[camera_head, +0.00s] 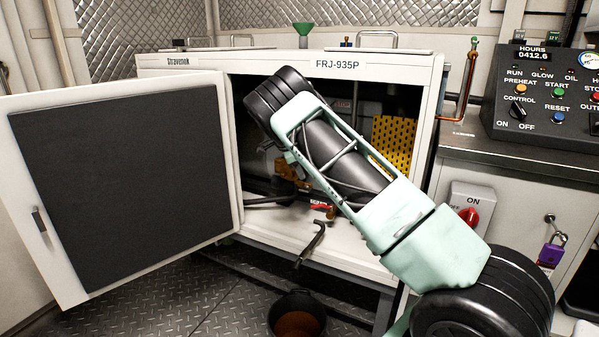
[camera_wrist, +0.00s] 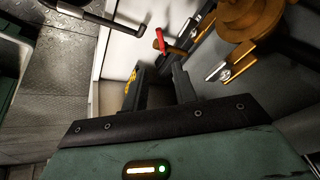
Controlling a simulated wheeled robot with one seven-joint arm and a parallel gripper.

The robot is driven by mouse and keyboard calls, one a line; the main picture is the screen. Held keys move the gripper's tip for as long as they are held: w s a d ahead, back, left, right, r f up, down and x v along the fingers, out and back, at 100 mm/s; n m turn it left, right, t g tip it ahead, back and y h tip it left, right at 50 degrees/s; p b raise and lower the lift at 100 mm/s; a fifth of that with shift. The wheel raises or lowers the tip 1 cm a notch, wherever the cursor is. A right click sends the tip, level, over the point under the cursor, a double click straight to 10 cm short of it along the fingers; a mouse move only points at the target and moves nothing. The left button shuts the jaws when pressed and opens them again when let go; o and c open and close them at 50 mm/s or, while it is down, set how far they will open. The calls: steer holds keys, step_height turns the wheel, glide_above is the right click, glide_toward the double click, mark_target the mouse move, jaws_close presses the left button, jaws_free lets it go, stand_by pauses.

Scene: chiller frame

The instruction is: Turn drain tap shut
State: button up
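The drain tap's red handle (camera_head: 320,207) shows low in the open cabinet, at the front edge of its floor, partly beside my arm. In the wrist view the red handle (camera_wrist: 160,40) stands just beyond the fingertips, apart from them. My gripper (camera_wrist: 159,76) has its two dark fingers spread with a gap between them, and nothing shows held. In the head view my arm reaches into the cabinet and hides most of the gripper. A black hooked pipe (camera_head: 313,243) hangs below the tap, at the cabinet's front.
The white cabinet door (camera_head: 125,190) stands open at left. A black bucket (camera_head: 297,316) with brown liquid stands on the floor below the pipe. Orange-brown engine parts (camera_wrist: 250,22) and silver fittings lie close right of the fingers. A control panel (camera_head: 545,95) stands at right.

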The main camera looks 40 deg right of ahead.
mark_target(319, 206)
steer(key=shift+s+d+f+m+t+y, duration=0.2)
steer(key=shift+s+d+f+m+y, duration=0.2)
steer(key=shift+f+m, duration=0.2)
steer(key=shift+s+d+f+m+t+y, duration=0.2)
steer(key=shift+s+d+f+m+y, duration=0.1)
steer(key=shift+s+f+m, duration=0.25)
jaws_close()
steer(key=s+d+f+m+t+y, duration=0.1)
steer(key=s+f+m+t, duration=0.2)
steer(key=m, duration=0.5)
steer(key=s+d+f+m+t, duration=0.1)
steer(key=s+d+f+m, duration=0.1)
steer(key=s+f+m, duration=0.35)
steer(key=shift+m, duration=0.9)
steer(key=b+x, duration=0.3)
steer(key=x, duration=0.4)
steer(key=shift+w+f+b, duration=0.25)
steer(key=shift+w+b, duration=0.1)
steer(key=w, duration=0.1)
steer(key=w+d, duration=0.1)
steer(key=w, duration=0.1)
steer(key=shift+d+r, duration=0.2)
steer(key=shift+r, duration=0.15)
steer(key=shift+w+d+r, duration=0.15)
steer(key=shift+w+d, duration=0.05)
steer(key=shift+w, duration=0.15)
